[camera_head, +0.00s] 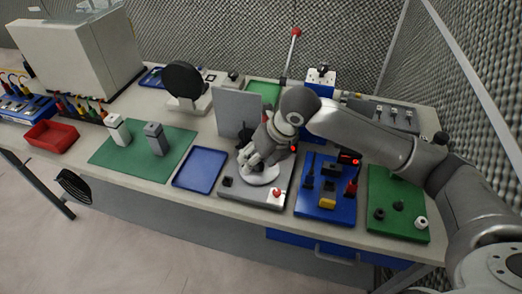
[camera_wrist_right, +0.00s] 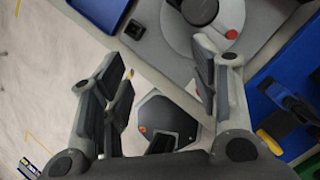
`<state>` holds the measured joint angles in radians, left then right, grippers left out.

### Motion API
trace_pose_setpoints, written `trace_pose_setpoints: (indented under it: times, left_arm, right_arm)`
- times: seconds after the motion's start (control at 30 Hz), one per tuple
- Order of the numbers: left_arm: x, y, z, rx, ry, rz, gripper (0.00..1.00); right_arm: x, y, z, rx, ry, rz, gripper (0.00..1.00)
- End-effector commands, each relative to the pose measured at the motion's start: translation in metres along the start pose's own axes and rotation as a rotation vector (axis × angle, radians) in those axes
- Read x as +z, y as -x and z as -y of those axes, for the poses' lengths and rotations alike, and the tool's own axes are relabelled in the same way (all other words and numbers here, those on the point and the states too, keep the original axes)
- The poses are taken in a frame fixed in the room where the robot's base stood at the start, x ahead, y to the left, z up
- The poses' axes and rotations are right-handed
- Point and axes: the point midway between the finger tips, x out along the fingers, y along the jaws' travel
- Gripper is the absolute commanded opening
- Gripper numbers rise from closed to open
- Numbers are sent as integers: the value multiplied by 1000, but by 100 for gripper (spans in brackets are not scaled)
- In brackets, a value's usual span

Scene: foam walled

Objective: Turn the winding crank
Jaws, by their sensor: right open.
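The likely winding crank is a pale round disc (camera_head: 262,178) on a grey base plate (camera_head: 232,196) at the table's front middle. In the right wrist view the disc (camera_wrist_right: 174,30) has a dark hub, and a small red knob (camera_wrist_right: 231,34) shows at its right. Contact cannot be told. My left gripper is not in view.
A blue tray (camera_head: 187,182) lies left of the plate and an upright grey panel (camera_head: 238,112) stands behind it. A blue board (camera_head: 310,208) with several fittings is close on the right, then a green board (camera_head: 400,226). A green mat (camera_head: 110,160) lies left.

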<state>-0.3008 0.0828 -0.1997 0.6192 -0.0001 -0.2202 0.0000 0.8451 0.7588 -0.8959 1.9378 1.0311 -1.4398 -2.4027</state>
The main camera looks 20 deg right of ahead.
Motion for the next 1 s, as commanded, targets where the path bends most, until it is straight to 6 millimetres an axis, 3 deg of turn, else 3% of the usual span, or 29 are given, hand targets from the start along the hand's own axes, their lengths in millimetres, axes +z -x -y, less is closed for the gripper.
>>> trace_pose_setpoints:
  times: [0.03,0.2,0.43,0.57,1.0]
  left_arm:
    - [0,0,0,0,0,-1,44]
    - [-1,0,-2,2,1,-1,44]
    - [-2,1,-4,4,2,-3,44]
    - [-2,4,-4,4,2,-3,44]
    - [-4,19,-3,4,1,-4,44]
  right_arm:
    - [12,12,12,-20,81,4,56]
    - [30,39,35,-46,297,-11,56]
    - [38,50,45,-52,399,-19,56]
    - [37,36,45,-49,402,-23,56]
    - [37,-40,49,-50,399,-21,56]
